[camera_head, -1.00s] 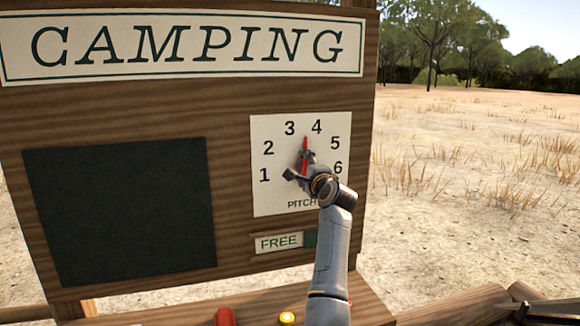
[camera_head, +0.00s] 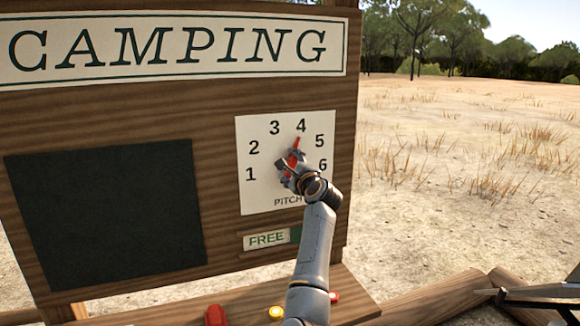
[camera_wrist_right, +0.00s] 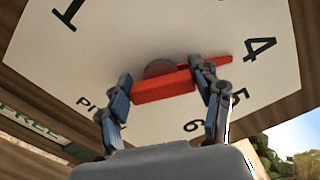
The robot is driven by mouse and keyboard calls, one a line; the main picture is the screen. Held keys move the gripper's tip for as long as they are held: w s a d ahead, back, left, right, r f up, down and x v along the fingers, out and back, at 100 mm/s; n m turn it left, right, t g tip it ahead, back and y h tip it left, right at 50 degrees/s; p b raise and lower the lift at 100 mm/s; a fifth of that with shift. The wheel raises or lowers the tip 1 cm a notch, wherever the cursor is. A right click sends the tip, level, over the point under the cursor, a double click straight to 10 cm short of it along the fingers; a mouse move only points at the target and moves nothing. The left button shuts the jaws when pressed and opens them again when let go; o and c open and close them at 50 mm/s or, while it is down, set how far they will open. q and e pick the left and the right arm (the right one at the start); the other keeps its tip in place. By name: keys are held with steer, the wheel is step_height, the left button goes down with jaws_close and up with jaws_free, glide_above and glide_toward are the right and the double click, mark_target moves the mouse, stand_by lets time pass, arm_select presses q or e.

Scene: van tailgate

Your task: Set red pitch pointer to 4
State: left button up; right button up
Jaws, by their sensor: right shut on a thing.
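The white pitch dial (camera_head: 252,200) with numbers 1 to 6 is fixed on the wooden board. The red pointer (camera_head: 297,143) tilts up and slightly right, with its tip just below the 4. My right gripper (camera_head: 289,168) is at the dial's middle, shut on the pointer. In the right wrist view, the two fingers of the right gripper (camera_wrist_right: 168,92) stand on either side of the red pointer bar (camera_wrist_right: 165,86), and its thin tip points toward the 4. My right wrist hides part of the dial's lower right. My left gripper is not in view.
A dark panel (camera_head: 105,215) fills the board's left side under the CAMPING sign (camera_head: 170,45). A FREE slider plate (camera_head: 267,239) sits below the dial.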

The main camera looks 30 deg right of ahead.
steer(key=shift+r, duration=0.4)
steer(key=o, duration=1.5)
steer(key=shift+o, duration=0.9)
steer(key=shift+w+f, duration=0.25)
steer(key=shift+f, duration=0.05)
steer(key=shift+s, duration=0.2)
steer(key=v, duration=1.1)
steer(key=shift+s+a, duration=0.2)
steer(key=shift+s, duration=0.15)
steer(key=shift+f, duration=0.1)
